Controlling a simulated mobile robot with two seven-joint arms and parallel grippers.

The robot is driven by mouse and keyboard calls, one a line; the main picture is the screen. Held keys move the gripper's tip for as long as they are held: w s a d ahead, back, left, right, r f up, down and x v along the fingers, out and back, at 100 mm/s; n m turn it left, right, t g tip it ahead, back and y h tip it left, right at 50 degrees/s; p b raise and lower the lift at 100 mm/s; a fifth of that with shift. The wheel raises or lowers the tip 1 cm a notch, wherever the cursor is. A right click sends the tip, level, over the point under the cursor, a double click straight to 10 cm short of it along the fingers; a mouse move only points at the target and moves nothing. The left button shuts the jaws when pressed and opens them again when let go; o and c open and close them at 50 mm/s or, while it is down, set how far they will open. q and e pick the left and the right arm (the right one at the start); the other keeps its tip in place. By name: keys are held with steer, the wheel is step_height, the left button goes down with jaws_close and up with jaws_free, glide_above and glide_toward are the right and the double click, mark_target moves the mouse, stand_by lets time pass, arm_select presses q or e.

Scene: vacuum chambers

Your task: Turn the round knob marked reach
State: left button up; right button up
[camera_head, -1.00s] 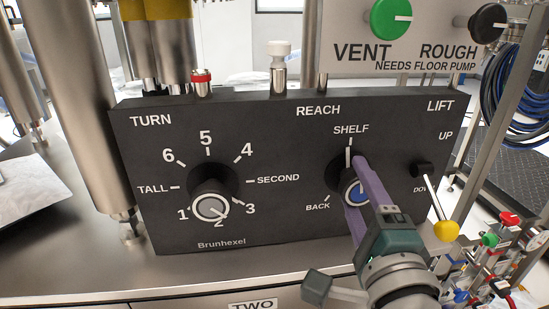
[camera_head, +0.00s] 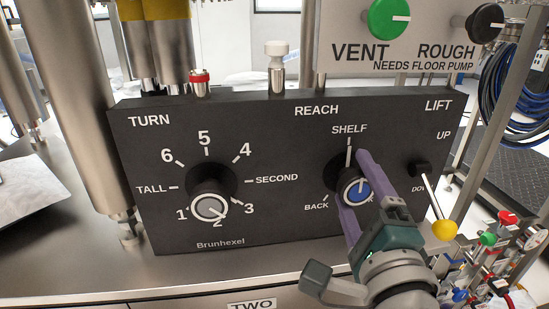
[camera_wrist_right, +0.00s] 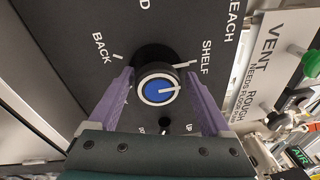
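The reach knob has a blue face with a white pointer line and a pale ring (camera_head: 356,192). It sits on the black panel below the REACH label, with SHELF above it and BACK at its lower left. Its pointer leans up and slightly right in the head view. The knob also shows in the right wrist view (camera_wrist_right: 157,91). My right gripper (camera_head: 353,178) has its two purple fingers on either side of the knob. In the wrist view the gripper (camera_wrist_right: 159,76) is open, with narrow gaps beside the knob. My left gripper is not in view.
The turn knob (camera_head: 210,207) is on the left of the panel, its pointer near 2. The lift lever with a yellow ball (camera_head: 445,230) stands close to the right of my gripper. Above are the green VENT knob (camera_head: 389,18) and the black ROUGH knob (camera_head: 486,23).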

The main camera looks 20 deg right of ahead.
steer(key=shift+o, duration=0.5)
steer(key=shift+f, duration=0.1)
steer(key=shift+s, duration=0.1)
steer(key=v, duration=0.9)
steer(key=shift+s+a+p, duration=0.2)
steer(key=shift+s+p, duration=0.2)
steer(key=shift+w, duration=0.1)
